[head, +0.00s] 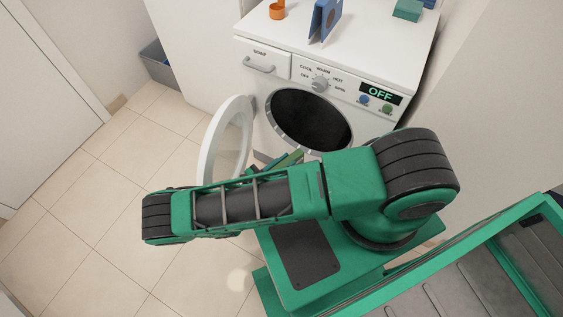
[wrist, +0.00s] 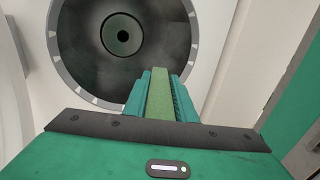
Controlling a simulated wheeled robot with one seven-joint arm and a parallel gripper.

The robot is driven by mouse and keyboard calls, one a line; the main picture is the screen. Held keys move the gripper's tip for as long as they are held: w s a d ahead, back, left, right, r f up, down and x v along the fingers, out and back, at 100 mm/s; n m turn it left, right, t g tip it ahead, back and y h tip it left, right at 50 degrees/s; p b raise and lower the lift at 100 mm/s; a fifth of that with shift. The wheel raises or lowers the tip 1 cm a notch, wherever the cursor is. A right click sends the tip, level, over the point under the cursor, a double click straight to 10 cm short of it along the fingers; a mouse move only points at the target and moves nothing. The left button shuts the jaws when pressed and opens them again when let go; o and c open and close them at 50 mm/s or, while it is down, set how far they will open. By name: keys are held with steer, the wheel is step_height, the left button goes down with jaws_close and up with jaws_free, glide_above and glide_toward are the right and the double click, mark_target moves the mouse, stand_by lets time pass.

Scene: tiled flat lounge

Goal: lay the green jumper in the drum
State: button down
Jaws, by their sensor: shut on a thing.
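The washing machine (head: 270,50) stands ahead with its round door (head: 228,140) swung open to the left. Its dark drum (head: 308,115) is open and looks empty in the part I see. The drum (wrist: 88,45) fills the upper left of the wrist view. My gripper (wrist: 160,76) is shut on the green jumper (wrist: 160,100), a narrow folded strip between the two fingers. The gripper points towards the drum's lower right rim and appears to be outside the opening. In the head view the jumper (head: 291,158) shows just below the opening, partly hidden by my arm.
On the machine's top are an orange cup (head: 277,10), a blue box (head: 325,20) and a green block (head: 407,10). The display (head: 380,93) reads OFF. A grey bin (head: 158,62) stands at the back left. The tiled floor (head: 110,175) on the left is clear.

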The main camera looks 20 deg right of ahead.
steer(key=w+d+f, duration=0.2)
steer(key=w+d, duration=0.7)
steer(key=d, duration=0.2)
steer(key=w+d+f, duration=0.2)
steer(key=w+d, duration=0.6)
steer(key=d, duration=0.3)
steer(key=shift+w+d+f, duration=0.15)
steer(key=shift+w+d, duration=0.15)
steer(key=shift+w, duration=0.05)
stand_by(1.4)
steer(key=c, duration=1.4)
jaws_free()
steer(key=shift+a, duration=0.1)
